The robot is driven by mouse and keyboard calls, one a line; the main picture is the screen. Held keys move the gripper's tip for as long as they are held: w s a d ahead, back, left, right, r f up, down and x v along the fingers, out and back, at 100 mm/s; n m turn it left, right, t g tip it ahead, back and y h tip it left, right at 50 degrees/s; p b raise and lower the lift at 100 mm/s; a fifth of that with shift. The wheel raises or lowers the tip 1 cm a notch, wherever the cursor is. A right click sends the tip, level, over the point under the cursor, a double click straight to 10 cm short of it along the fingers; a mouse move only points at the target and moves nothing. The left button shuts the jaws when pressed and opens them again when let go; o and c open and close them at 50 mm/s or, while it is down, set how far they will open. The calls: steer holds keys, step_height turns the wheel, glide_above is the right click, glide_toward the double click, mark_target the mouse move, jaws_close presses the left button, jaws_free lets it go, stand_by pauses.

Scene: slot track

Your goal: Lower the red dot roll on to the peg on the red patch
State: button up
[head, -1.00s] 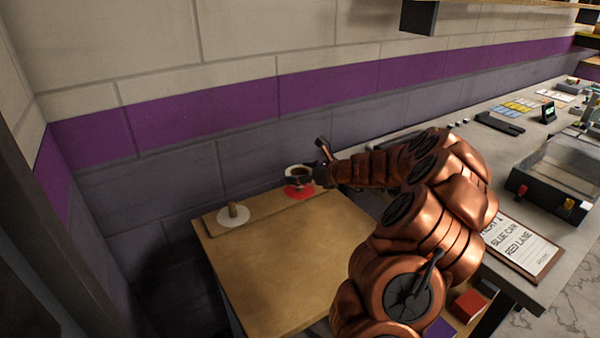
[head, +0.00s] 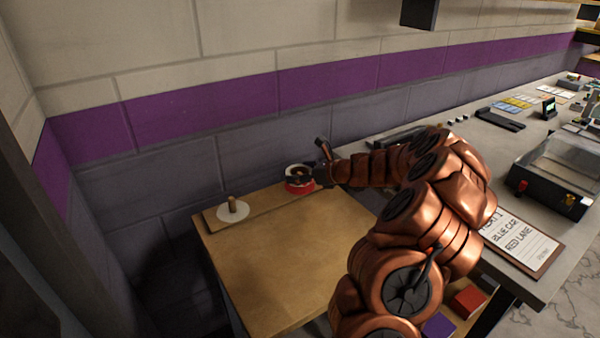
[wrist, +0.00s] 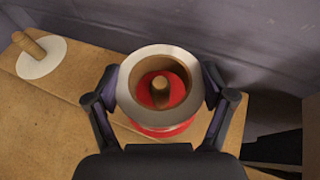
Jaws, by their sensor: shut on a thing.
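My gripper (wrist: 160,103) is shut on the roll, a pale thick ring (wrist: 130,90) with a brown core. It also shows in the head view (head: 296,168), at the far right of the wooden table top. The wooden peg (wrist: 158,88) shows through the roll's hole, roughly centred, with the red patch (wrist: 173,96) around its foot. Red also shows under the roll in the head view (head: 299,187). The roll looks close above the patch; I cannot tell how far the peg reaches into the hole. No red dot on the roll can be made out.
A second peg (head: 232,206) stands on a white patch (head: 233,215) to the left on the same board. The wall is close behind. The table top (head: 285,250) in front is bare. A grey counter (head: 475,150) lies to the right.

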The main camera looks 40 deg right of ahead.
steer(key=shift+f, duration=1.2)
stand_by(0.3)
steer(key=o, duration=1)
steer(key=v, duration=1.2)
